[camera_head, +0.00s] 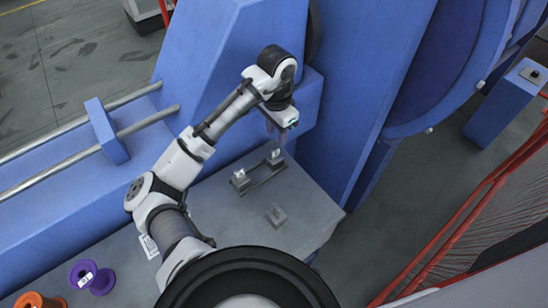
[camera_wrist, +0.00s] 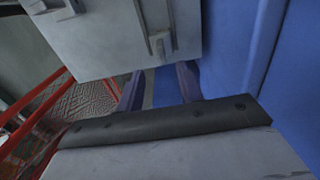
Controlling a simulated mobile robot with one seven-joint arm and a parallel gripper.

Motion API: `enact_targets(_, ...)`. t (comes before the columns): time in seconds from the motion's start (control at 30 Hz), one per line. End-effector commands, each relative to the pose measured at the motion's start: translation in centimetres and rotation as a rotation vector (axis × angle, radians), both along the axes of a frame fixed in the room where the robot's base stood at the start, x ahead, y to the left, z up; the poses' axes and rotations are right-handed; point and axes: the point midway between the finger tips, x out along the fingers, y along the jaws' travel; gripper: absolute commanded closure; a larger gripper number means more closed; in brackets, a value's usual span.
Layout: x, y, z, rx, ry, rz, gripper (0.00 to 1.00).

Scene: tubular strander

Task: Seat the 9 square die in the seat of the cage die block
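My gripper (camera_head: 281,140) hangs over the far side of the grey table, close to the far end of a low rack. In the wrist view its two dark fingers (camera_wrist: 160,82) stand apart, with nothing seen between them. The rack (camera_head: 262,178) has a small grey block with a pale top at each end, the near block (camera_head: 240,180) and the far block (camera_head: 275,157). A separate small grey block (camera_head: 276,215) sits nearer the table's front right. I cannot tell which piece is the 9 square die or the cage die block; markings are too small.
The grey table (camera_head: 310,205) is clear around the separate block. Blue machine walls (camera_head: 360,90) stand close behind and right of my gripper. Red rails (camera_head: 470,205) run along the right.

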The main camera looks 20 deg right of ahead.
Motion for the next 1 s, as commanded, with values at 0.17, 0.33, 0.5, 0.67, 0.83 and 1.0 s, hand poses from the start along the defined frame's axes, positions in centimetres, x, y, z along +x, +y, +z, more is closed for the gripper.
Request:
enact_targets(0.17, 0.0, 0.0, -2.5, -0.003, 0.001, 0.002, 0.64)
enact_targets(0.33, 0.1, 0.0, -3.3, -0.001, -0.002, 0.002, 0.64)
enact_targets(0.5, 0.0, 0.3, -5.1, -0.001, 0.001, 0.003, 0.64)
enact_targets(0.67, 0.1, 0.4, -7.4, -0.001, -0.001, 0.002, 0.64)
enact_targets(0.83, 0.1, 0.3, -8.3, -0.002, -0.004, 0.001, 0.64)
enact_targets(1.0, 0.1, 0.3, -8.3, -0.002, -0.004, 0.001, 0.65)
